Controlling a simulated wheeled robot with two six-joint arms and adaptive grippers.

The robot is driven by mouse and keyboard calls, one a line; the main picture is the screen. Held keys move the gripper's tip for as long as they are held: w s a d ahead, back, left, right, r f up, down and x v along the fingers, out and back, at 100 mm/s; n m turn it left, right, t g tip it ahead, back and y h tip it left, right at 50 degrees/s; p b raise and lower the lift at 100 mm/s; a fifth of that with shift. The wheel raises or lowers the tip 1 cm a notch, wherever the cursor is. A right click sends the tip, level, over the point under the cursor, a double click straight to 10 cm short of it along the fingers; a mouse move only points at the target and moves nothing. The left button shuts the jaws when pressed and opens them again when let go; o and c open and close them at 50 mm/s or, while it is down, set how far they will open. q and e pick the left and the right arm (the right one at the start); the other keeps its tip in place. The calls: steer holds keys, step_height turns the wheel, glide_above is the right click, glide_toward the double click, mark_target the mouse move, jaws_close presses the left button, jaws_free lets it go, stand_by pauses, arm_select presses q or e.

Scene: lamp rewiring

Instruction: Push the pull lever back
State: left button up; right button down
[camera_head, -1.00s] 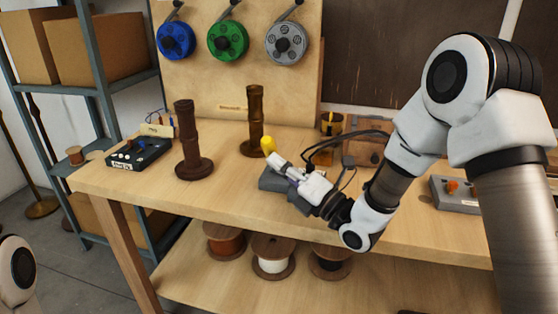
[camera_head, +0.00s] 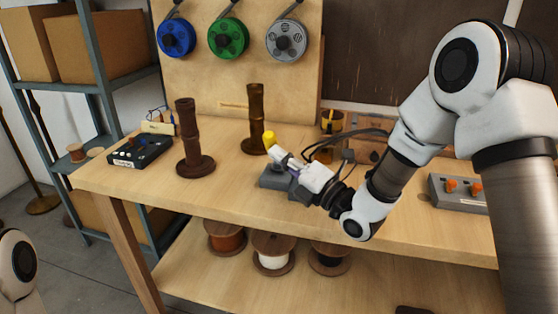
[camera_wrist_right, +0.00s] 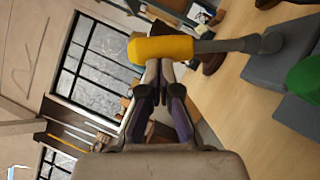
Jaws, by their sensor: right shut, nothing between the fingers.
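The pull lever has a yellow handle (camera_head: 269,140), mostly clear of my right gripper (camera_head: 279,155) in the head view. In the right wrist view the yellow handle (camera_wrist_right: 162,48) sits on a grey shaft (camera_wrist_right: 225,45) that runs to a grey base (camera_wrist_right: 275,65). My right gripper (camera_wrist_right: 158,70) is shut and empty, with its fingertips right beside the handle. I cannot tell whether they touch it. The grey base (camera_head: 272,179) stands on the workbench, partly hidden by the gripper. My left gripper is out of view.
Two dark wooden lamp posts (camera_head: 188,135) (camera_head: 256,115) stand left of and behind the lever. A black control box (camera_head: 140,151) is at the bench's left. A grey box with orange knobs (camera_head: 460,192) is at right. Front left of the workbench (camera_head: 225,200) is clear.

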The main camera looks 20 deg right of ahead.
steer(key=w+d+r+m+g+h+p, duration=0.1)
steer(key=w+d+r+m+h+p, duration=0.1)
steer(key=w+d+r+m+p, duration=0.1)
steer(key=shift+w+m+p, duration=0.35)
steer(key=shift+w+m, duration=0.5)
steer(key=shift+m, duration=0.05)
steer(key=shift+d+r, duration=0.1)
steer(key=shift+r, duration=0.05)
